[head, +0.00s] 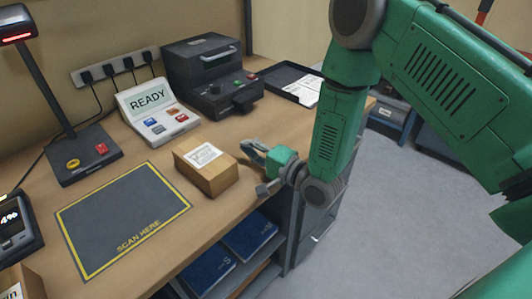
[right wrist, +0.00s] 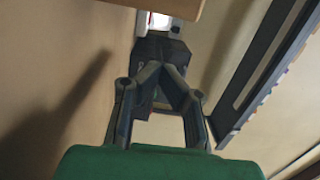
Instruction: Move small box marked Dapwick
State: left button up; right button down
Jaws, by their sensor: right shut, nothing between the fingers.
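A small brown cardboard box (head: 205,172) with a white label stands on the wooden table, right of the scan mat. The label's print is too small to read, so I cannot tell whether it says Dapwick. My right gripper (head: 247,149) is low over the table, just right of the box, with its fingers shut and empty. In the right wrist view my right gripper (right wrist: 163,68) has its fingertips together, with nothing between them. A tan edge, probably of the box, cuts across the top of that view. My left gripper is not in view.
A yellow-bordered scan mat (head: 125,215) lies empty. A READY console (head: 158,112), a dark machine (head: 210,75) and a black tray (head: 285,80) stand behind. A scanner stand (head: 80,155) is at left. Another box (head: 15,285) is cut off bottom left. Blue binders (head: 208,272) lie below the table.

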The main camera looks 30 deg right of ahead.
jog(key=shift+a+x, duration=0.25)
jog(key=shift+x, duration=0.85)
jog(key=a, duration=0.1)
jog(key=s+a, duration=0.1)
jog(key=shift+a, duration=0.35)
jog(key=shift+a+p, duration=0.15)
jog(key=shift+p, duration=0.15)
jog(key=shift+s, duration=0.1)
jog(key=shift+d, duration=0.2)
jog(key=shift+a, duration=0.3)
jog(key=s+a, duration=0.1)
jog(key=a, duration=0.5)
jog(key=s+a+b, duration=0.1)
jog(key=a, duration=0.6)
jog(key=s+a+b, duration=0.1)
jog(key=s+a, duration=0.1)
jog(key=a, duration=0.5)
jog(key=shift+a+f, duration=0.1)
jog(key=shift+s+a, duration=0.1)
jog(key=shift+a, duration=0.4)
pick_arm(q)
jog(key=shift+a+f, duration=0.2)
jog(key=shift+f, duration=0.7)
